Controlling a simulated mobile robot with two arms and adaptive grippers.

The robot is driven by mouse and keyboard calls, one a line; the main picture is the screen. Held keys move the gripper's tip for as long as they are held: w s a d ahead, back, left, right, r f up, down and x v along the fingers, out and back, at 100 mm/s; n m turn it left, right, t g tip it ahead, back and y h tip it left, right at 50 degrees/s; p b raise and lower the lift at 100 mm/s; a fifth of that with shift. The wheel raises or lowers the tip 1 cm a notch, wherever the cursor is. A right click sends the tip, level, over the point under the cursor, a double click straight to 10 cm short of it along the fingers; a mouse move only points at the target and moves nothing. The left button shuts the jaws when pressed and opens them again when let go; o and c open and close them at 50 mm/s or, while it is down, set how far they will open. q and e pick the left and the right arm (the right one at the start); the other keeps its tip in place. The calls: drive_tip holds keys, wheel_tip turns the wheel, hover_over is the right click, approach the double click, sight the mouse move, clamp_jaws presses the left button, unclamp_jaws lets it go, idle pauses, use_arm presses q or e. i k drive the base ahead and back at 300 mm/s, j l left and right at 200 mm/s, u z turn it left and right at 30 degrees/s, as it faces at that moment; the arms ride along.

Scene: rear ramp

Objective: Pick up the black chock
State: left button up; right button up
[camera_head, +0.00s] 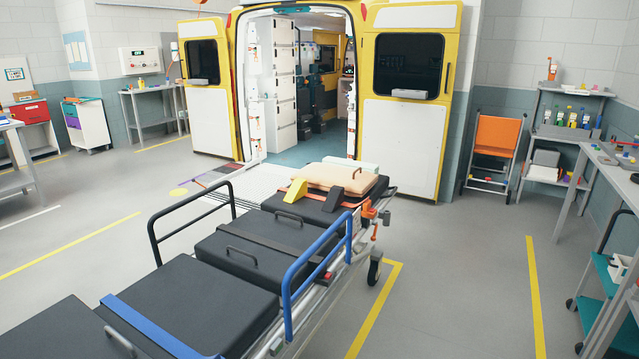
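The black chock (334,197) is a small dark wedge on the far end of the stretcher (270,232). It is in the middle of the head camera view. A yellow chock (295,190) lies a little to its left, apart from it. Behind both is a tan cushion or bag (335,177) with a dark handle. The black chock stands out little against the black padding under it. Neither of my grippers is in view.
Raised side rails, one black (187,222) and one blue (318,252), flank the stretcher. The ambulance (407,141) stands open behind it, with a ramp (262,182) at its rear. A blue-green trolley (603,285) stands at right. The floor right of the stretcher is clear.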

sight(334, 198)
drive_tip(key=i+l+u, duration=0.1)
drive_tip(key=i+l, duration=0.25)
drive_tip(key=i+l+u, duration=0.15)
drive_tip(key=i+l, duration=0.2)
drive_tip(key=i+l+u, duration=0.1)
drive_tip(key=i+l, duration=0.25)
drive_tip(key=i+l+u, duration=0.1)
drive_tip(key=i+l, duration=0.2)
drive_tip(key=l, duration=0.25)
drive_tip(key=i+l+u, duration=0.1)
drive_tip(key=i+l, duration=0.2)
drive_tip(key=l, duration=0.2)
